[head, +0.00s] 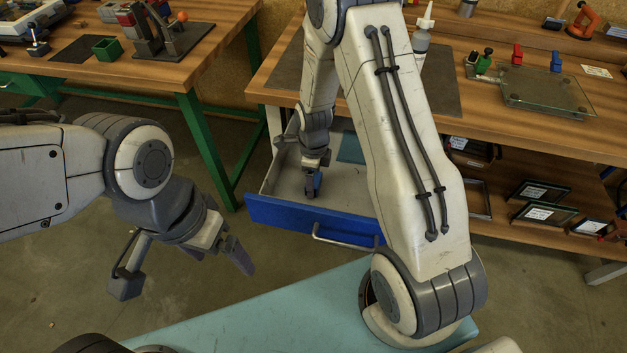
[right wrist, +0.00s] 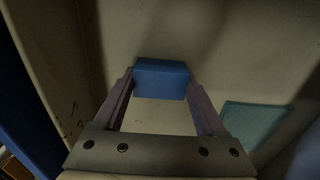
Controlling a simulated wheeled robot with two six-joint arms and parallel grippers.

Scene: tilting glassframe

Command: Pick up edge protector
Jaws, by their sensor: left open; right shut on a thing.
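A small blue block, which looks like the edge protector (right wrist: 161,79), sits between the fingertips of my right gripper (right wrist: 160,88) in the right wrist view. In the head view the blue block (head: 318,181) shows as a small patch at the right gripper (head: 313,188), inside the open drawer (head: 285,214). My right gripper is shut on it; whether it touches the drawer floor cannot be told. My left gripper (head: 183,268) is open and empty, in the air left of the drawer.
A teal flat piece (right wrist: 252,122) lies in the drawer, right of the right gripper. The drawer's metal handle (head: 345,238) faces me. The workbench (head: 480,120) above carries a glass plate (head: 545,92) with coloured clamps. My right arm hides part of the bench.

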